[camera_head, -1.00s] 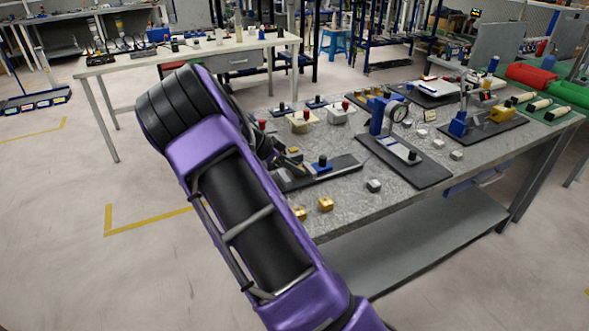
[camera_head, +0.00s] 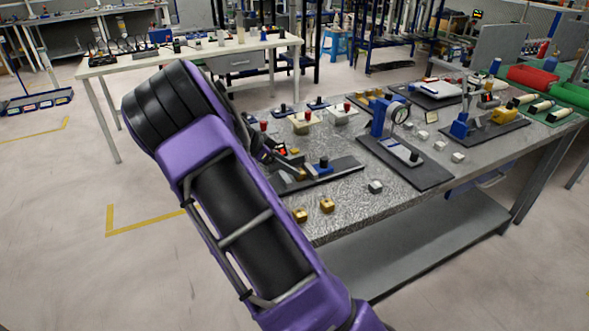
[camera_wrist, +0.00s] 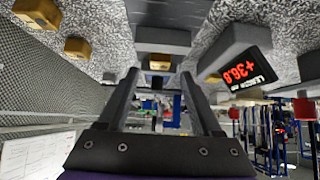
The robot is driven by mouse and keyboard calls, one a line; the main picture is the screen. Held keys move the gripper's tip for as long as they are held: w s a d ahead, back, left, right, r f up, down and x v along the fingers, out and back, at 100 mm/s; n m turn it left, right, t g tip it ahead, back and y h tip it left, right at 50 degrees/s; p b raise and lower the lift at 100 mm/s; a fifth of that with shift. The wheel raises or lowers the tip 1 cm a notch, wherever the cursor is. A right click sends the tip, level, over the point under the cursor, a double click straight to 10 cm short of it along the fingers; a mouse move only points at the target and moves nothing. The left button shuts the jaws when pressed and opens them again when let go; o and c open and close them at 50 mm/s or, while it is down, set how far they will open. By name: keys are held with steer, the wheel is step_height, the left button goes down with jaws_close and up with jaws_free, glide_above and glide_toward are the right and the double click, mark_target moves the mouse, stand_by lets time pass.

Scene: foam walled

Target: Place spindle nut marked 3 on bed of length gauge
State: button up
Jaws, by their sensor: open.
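The length gauge (camera_head: 337,172) is the dark base with a blue-and-black part on the near workbench. Its lit red readout (camera_wrist: 241,73) is upside down in the wrist view, showing about 36.8. A small brass nut (camera_head: 302,174) appears to rest on the gauge bed, against a grey block (camera_wrist: 163,38). It also shows in the wrist view (camera_wrist: 159,62), just past my fingertips. My gripper (camera_wrist: 159,77) is open, fingers apart, with the nut in line with the gap. Two other brass nuts (camera_head: 300,215) (camera_head: 327,205) lie by the bench's front edge.
A dial gauge on a dark base (camera_head: 408,160) stands to the right, with a small grey block (camera_head: 375,187) in front. Red-knobbed blocks (camera_head: 301,122) stand behind the length gauge. My arm hides the bench's left end.

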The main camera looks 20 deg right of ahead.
steer(key=v, duration=0.8)
steer(key=shift+r, duration=0.1)
